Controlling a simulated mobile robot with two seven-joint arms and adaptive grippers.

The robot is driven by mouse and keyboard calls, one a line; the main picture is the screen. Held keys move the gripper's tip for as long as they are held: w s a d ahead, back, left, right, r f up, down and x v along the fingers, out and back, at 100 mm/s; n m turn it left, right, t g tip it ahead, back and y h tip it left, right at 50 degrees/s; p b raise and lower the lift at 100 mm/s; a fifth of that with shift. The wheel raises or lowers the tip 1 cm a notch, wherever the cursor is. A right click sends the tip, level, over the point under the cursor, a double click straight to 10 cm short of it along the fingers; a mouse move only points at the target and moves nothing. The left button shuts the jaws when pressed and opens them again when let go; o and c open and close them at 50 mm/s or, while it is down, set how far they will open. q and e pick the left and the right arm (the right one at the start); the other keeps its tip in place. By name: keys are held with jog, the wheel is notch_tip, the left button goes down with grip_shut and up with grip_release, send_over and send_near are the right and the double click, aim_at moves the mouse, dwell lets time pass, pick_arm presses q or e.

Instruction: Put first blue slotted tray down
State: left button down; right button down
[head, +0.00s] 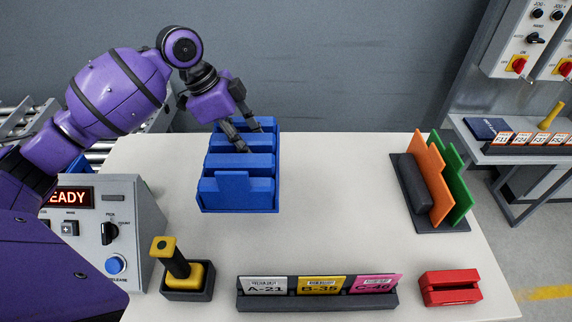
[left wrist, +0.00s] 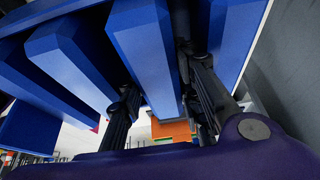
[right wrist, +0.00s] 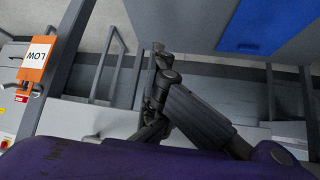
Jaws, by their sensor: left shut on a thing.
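The blue slotted tray (head: 238,202) is at the left back part of the white table (head: 330,190), with its slots and dividers facing up. It looks upright and level; I cannot tell whether its base touches the tabletop. My left gripper (head: 246,138) reaches down into its back part and is shut on one of its dividers. In the left wrist view the fingers (left wrist: 165,98) stand on either side of a blue divider (left wrist: 142,55) of the tray. My right gripper (right wrist: 158,72) shows only in the right wrist view, fingertips together and empty, away from the tray.
A dark rack (head: 412,192) with orange and green plates stands at the right. A control box (head: 125,240) is at left. The table's middle is clear.

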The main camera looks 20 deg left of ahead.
aim_at(268, 125)
pick_arm(q)
jog(key=w+d+f, duration=0.2)
jog(key=w+d, duration=0.1)
jog(key=w+d+f, duration=0.1)
jog(key=d, duration=0.1)
jog(key=shift+w+d, duration=0.2)
jog(key=shift+d, duration=0.05)
jog(key=x, duration=0.3)
jog(key=w+x, duration=0.1)
jog(key=x, duration=0.2)
jog(key=w+x, duration=0.1)
jog(key=x, duration=0.2)
jog(key=shift+a+f, duration=0.15)
jog(key=shift+a, duration=0.05)
jog(key=c, duration=1.3)
grip_release()
jog(key=shift+f, duration=0.1)
jog(key=v, duration=1.2)
